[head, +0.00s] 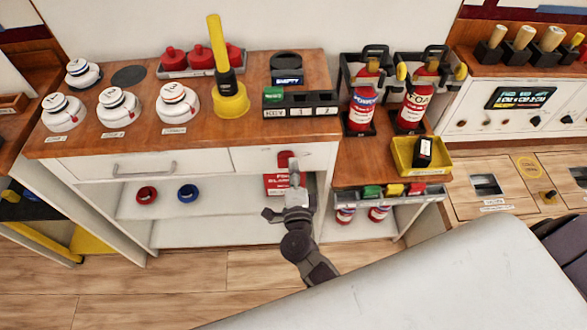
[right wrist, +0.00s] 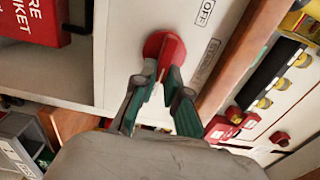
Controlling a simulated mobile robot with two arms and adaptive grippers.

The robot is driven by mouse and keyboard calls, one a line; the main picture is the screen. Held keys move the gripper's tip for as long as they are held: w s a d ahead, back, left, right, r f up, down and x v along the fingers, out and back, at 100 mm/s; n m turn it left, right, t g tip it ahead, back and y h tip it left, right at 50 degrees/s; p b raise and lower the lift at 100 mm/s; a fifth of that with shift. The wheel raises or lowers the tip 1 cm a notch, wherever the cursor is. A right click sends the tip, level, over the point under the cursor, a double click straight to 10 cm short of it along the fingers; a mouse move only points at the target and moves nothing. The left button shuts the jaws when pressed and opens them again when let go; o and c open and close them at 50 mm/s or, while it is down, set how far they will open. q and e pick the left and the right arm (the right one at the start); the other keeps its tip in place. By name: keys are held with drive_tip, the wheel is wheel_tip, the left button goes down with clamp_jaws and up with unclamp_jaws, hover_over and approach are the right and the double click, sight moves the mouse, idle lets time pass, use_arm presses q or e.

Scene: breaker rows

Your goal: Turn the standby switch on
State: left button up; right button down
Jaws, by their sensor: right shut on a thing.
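The standby switch is a round red rotary knob with a raised grip bar. It is on the white cabinet front, near the right end, in the head view (head: 286,157) and in the right wrist view (right wrist: 153,45). Labels reading OFF (right wrist: 207,12) and apparently STANDBY (right wrist: 208,60) are beside it. My right gripper (head: 293,183) reaches the knob from below; in the right wrist view its two fingers (right wrist: 165,82) are shut on the knob's red bar. The fingers partly cover the bar, so its exact angle is hard to tell. My left gripper is not in view.
A red fire blanket box (head: 276,185) is just behind my right gripper on the open shelf. The wooden counter edge (right wrist: 235,70) runs close to the knob. A yellow tray (head: 404,166) and extinguishers (head: 363,100) stand to the right. Red (head: 146,195) and blue (head: 188,193) rings lie on the shelf.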

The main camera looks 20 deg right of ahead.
idle(0.3)
drive_tip(key=c, duration=1.2)
unclamp_jaws()
drive_tip(key=shift+s, duration=0.15)
drive_tip(key=v, duration=1.1)
drive_tip(key=shift+s, duration=0.35)
drive_tip(key=shift+a, duration=0.15)
drive_tip(key=s+f+n+g+y, duration=0.2)
drive_tip(key=s+f+n+g, duration=0.15)
drive_tip(key=f+n, duration=0.45)
drive_tip(key=s+a+f+n+g+y, duration=0.1)
drive_tip(key=s+f+n+g+y, duration=0.2)
drive_tip(key=f, duration=0.8)
drive_tip(key=s+f+n+g+y, duration=0.2)
drive_tip(key=s+f+n, duration=0.3)
drive_tip(key=f, duration=0.5)
drive_tip(key=s+d+f+n+g, duration=0.2)
drive_tip(key=s+d+f, duration=0.1)
drive_tip(key=s, duration=0.3)
drive_tip(key=s+d+f+n+g+h+p, duration=0.1)
drive_tip(key=s+d+f+n+g, duration=0.2)
drive_tip(key=s+d+f, duration=0.1)
drive_tip(key=s+d+f+n+g+h, duration=0.1)
drive_tip(key=s+d+f+n+g, duration=0.1)
drive_tip(key=s, duration=0.6)
wheel_tip(320, 180, down, 3)
drive_tip(key=shift+s+d+r+n+g, duration=0.1)
drive_tip(key=shift+s+d+n+g, duration=0.35)
drive_tip(key=shift+d, duration=0.7)
